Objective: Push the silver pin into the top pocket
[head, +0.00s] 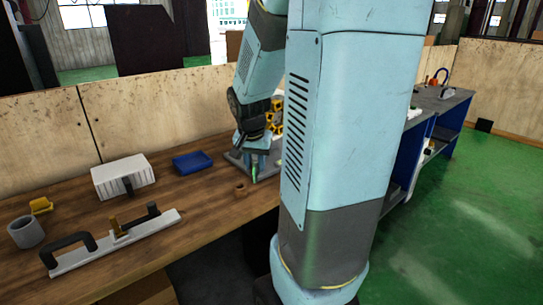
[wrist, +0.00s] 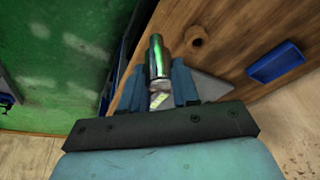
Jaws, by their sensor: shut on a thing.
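My gripper (wrist: 159,82) is shut on the silver pin (wrist: 156,55), a shiny cylinder with green reflections held between the two blue-grey fingers in the wrist view. The pin's free end sticks out past the fingertips. In the head view my gripper (head: 256,152) points down, with the greenish-looking pin (head: 254,173) below it, over or near a grey plate (head: 234,156) on the bench. A yellow and black piece (head: 274,117) shows behind my wrist. The top pocket cannot be made out; my arm hides part of that area.
On the wooden bench (head: 200,215) are a small brown ring (head: 240,188), a blue tray (head: 192,162), a white box (head: 122,176), a grey cup (head: 26,232), a yellow piece (head: 41,205) and a long handled bar (head: 115,240). A wooden panel (head: 150,112) stands behind.

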